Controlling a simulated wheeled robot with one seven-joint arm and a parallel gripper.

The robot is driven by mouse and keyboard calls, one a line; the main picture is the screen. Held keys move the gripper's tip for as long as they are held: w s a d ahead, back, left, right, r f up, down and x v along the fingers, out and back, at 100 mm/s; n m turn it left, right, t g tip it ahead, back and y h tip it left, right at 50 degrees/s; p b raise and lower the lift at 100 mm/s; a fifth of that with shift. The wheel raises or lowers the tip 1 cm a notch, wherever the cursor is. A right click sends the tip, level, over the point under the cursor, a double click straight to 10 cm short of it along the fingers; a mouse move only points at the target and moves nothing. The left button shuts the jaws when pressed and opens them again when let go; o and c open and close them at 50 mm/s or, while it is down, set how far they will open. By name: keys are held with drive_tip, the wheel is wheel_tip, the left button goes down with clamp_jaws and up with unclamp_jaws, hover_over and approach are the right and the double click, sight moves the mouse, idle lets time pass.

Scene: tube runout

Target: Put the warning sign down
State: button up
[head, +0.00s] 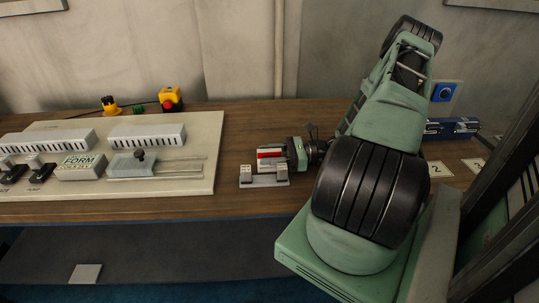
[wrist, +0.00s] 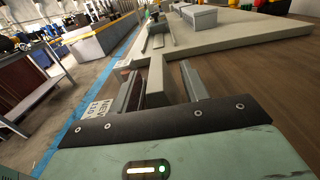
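A small red-and-white piece, which looks like the warning sign (head: 270,154), is at the left end of my gripper (head: 287,154) in the head view. It is just behind a low grey stand (head: 265,182) with two pale blocks on the bench. My gripper reaches in from the right, low over the bench. In the wrist view its two grey fingers (wrist: 162,88) stand apart with a pale grey upright block (wrist: 157,78) between them. I cannot tell whether the fingers press on it, or whether the sign rests on the bench.
A pale board (head: 190,185) with vented boxes and switches lies left on the wooden bench (head: 230,120). A yellow-and-red stop button (head: 171,99) stands behind it. Blue units (head: 452,128) and a card marked 2 (head: 440,169) are at right. The bench's front edge is close to my gripper.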

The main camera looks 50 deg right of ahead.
drive_tip(key=shift+r, duration=0.15)
drive_tip(key=b+v, duration=0.1)
drive_tip(key=v, duration=0.5)
drive_tip(key=shift+v, duration=0.75)
drive_tip(key=shift+r, duration=0.1)
